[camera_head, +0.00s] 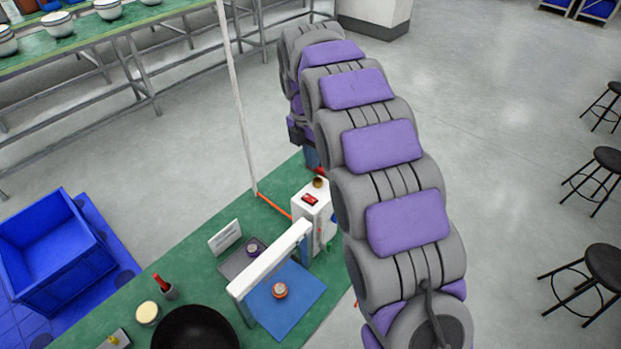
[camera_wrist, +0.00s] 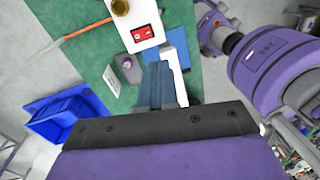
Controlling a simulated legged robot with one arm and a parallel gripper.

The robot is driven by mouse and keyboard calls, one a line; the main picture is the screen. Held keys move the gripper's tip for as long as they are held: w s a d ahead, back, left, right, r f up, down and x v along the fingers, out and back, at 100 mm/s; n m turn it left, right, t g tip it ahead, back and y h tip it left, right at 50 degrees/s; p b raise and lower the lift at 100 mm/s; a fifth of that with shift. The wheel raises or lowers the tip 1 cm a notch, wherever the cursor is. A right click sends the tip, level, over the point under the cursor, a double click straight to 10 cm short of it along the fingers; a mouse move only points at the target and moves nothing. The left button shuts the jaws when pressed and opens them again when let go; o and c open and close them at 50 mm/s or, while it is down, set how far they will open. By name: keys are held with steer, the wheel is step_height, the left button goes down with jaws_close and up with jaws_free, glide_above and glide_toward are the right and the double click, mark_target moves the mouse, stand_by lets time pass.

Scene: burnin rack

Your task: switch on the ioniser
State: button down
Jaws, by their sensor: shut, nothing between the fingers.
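A white box (camera_head: 308,212) stands on the green bench, with a red switch (camera_head: 310,199) and a brass-coloured knob (camera_head: 319,183) on top. A white bar (camera_head: 270,260) on posts spans a blue mat beside it; I take the box and bar to be the ioniser. In the wrist view the box (camera_wrist: 137,22) and its red switch (camera_wrist: 141,33) lie just beyond my gripper (camera_wrist: 158,66). My gripper is shut and empty, its fingertips apart from the switch in the picture; depth is unclear. In the head view my arm mostly hides the gripper.
On the bench (camera_head: 190,265) stand a small sign (camera_head: 224,237), a grey tray (camera_head: 236,265), a black bowl (camera_head: 195,330) and a red-handled tool (camera_head: 163,287). A round part (camera_head: 280,291) lies on the blue mat (camera_head: 300,310). A pale pole (camera_head: 236,100) rises behind. A blue crate (camera_head: 55,255) is at left.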

mark_target(313, 200)
steer(key=shift+w+a+f+n, duration=0.1)
steer(key=shift+w+a+n, duration=0.55)
steer(key=shift+w, duration=0.3)
steer(key=f, duration=0.4)
steer(key=d+f+b, duration=0.1)
steer(key=f, duration=0.4)
steer(key=s+f, duration=0.1)
steer(key=f, duration=0.3)
steer(key=shift+d+f, duration=0.15)
steer(key=shift+f, duration=0.3)
steer(key=shift+s+d+f, duration=0.1)
steer(key=shift+f, duration=0.05)
